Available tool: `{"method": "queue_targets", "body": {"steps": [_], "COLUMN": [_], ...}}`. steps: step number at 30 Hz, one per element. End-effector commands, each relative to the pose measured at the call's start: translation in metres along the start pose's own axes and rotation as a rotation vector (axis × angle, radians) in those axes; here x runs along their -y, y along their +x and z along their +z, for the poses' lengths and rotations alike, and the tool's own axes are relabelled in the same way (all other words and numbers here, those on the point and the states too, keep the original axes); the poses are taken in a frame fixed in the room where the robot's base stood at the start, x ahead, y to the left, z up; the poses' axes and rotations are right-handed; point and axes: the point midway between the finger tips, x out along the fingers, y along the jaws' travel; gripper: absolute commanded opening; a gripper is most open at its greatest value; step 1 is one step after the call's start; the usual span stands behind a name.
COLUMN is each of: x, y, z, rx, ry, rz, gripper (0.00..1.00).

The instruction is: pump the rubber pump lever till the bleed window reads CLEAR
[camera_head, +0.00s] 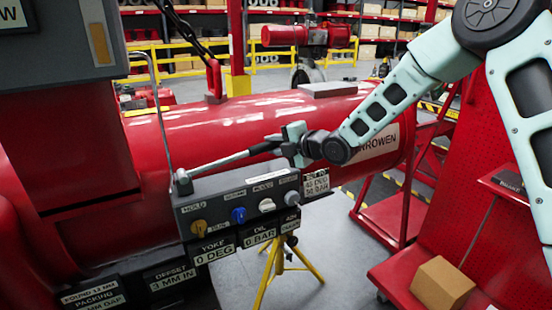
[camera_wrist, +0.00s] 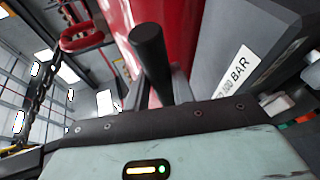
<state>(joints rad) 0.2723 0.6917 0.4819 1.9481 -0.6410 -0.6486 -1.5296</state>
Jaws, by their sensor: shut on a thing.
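The pump lever (camera_head: 222,160) is a grey rod rising from a pivot at the left end of the grey control panel and slanting up to the right. My gripper (camera_head: 288,142) is shut around its dark rubber end, above the panel's right part. In the wrist view, the black rubber grip (camera_wrist: 150,55) sticks up past the edge of my gripper. The grey panel (camera_head: 180,215) carries a yellow, a blue and a pale knob, with plates below reading YOKE 0 DEG and OIL 0 BAR. I cannot make out a bleed window reading; a display at the top left is cut off.
A large red cylinder (camera_head: 225,115) lies behind the lever. A thin upright bent rod (camera_head: 160,110) stands left of the pivot. A yellow tripod stand (camera_head: 268,270) is below the panel. A red cart with a cardboard box (camera_head: 442,284) is at the right.

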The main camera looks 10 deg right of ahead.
Motion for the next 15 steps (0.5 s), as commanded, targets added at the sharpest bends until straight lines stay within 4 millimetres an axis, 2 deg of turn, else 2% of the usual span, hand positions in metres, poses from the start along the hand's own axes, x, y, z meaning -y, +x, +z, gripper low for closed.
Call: {"method": "queue_targets", "body": {"steps": [1, 9, 15], "x": [-0.011, -0.053, -0.074], "y": [-0.001, -0.009, -0.013], "z": [-0.003, -0.014, -0.02], "rx": [0.005, 0.051, 0.075], "ry": [-0.039, -0.197, -0.269], "rz": [-0.002, -0.062, -0.095], "gripper": [0.0, 0.0, 0.0]}}
